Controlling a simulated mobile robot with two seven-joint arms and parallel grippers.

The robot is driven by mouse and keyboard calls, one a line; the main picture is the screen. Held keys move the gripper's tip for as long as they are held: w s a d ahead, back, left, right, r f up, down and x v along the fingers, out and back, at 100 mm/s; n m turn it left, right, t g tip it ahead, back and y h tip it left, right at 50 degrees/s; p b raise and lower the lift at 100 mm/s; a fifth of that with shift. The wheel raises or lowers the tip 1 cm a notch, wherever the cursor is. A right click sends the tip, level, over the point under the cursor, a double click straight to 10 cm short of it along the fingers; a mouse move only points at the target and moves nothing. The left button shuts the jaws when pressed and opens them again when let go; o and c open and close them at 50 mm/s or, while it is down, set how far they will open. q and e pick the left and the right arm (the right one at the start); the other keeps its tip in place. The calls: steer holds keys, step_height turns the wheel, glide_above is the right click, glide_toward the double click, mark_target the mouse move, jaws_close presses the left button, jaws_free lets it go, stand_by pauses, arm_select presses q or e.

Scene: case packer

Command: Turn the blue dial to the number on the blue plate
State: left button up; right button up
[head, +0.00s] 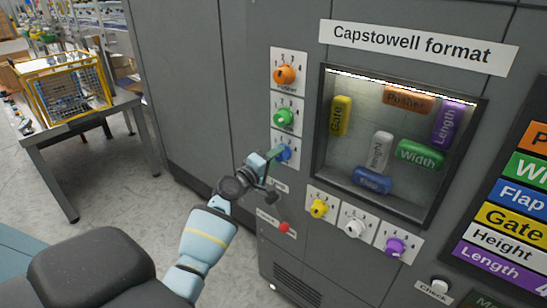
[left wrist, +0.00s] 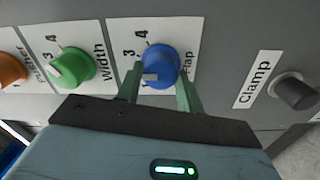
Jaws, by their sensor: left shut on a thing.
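The blue dial (head: 285,153) is on a white plate on the grey cabinet, below the green dial. My left gripper (head: 275,156) has its fingers at it. In the left wrist view, the green fingers of my left gripper (left wrist: 159,88) are shut on opposite sides of the blue dial (left wrist: 163,66), labelled Flap. The dial's white mark points left in that view; the numbers 3 and 4 show above it, and the rest are hidden. The blue Flap plate (head: 522,196) is on the panel at the right; its number is beyond the picture edge. My right gripper is not in view.
Green (head: 284,117) and orange (head: 284,75) dials sit above; yellow (head: 319,208), white (head: 356,226) and purple (head: 395,245) dials sit lower right. A red knob (head: 285,227) and the Clamp knob (left wrist: 294,91) are close by. A window (head: 330,130) shows coloured blocks.

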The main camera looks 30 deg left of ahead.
arm_select(q)
steer(key=n, duration=0.3)
steer(key=shift+p, duration=0.35)
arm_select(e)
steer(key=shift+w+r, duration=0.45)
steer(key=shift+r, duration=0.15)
arm_select(q)
steer(key=shift+n, duration=0.4)
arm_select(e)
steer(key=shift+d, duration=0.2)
arm_select(q)
steer(key=o, duration=1)
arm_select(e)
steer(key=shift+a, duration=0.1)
